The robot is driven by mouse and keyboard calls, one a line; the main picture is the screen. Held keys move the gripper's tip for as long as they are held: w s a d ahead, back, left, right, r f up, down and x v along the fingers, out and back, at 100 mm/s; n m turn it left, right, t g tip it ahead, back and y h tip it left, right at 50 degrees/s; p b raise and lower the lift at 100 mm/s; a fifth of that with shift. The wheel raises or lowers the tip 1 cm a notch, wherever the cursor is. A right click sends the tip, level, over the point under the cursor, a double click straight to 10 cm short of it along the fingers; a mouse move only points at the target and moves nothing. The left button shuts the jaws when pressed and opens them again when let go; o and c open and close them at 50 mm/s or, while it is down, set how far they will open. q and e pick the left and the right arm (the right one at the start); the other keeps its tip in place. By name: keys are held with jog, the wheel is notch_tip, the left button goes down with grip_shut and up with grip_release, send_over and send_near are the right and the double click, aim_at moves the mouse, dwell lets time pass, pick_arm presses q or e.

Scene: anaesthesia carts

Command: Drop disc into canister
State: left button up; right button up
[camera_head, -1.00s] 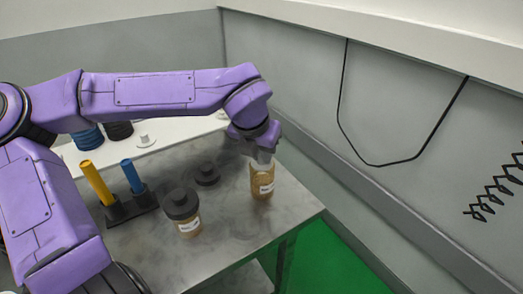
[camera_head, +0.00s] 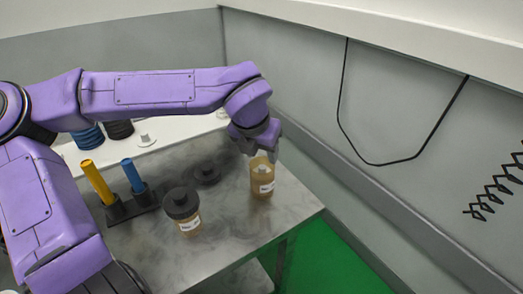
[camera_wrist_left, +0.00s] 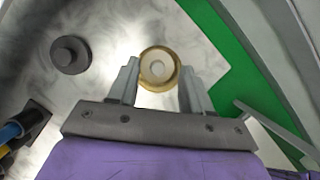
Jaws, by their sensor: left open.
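The open amber canister (camera_head: 262,185) with a white label stands upright near the table's right edge. A pale disc (camera_head: 263,169) with a small knob sits inside the canister's mouth; how deep it rests is hard to tell. The left wrist view shows the disc (camera_wrist_left: 157,70) within the canister's round rim (camera_wrist_left: 146,54). My left gripper (camera_head: 261,152) is open and empty just above the canister, its fingers apart on either side of the mouth in the wrist view. My right gripper is not in view.
A second canister (camera_head: 189,226) with a dark lid stands to the left. A loose dark lid (camera_head: 207,174) lies behind it. A stand holds a yellow rod (camera_head: 97,182) and a blue rod (camera_head: 132,175). A white surface with another disc (camera_head: 145,140) is behind.

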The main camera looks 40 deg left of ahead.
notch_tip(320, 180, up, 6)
jog(key=p, duration=0.5)
jog(key=shift+p, duration=0.35)
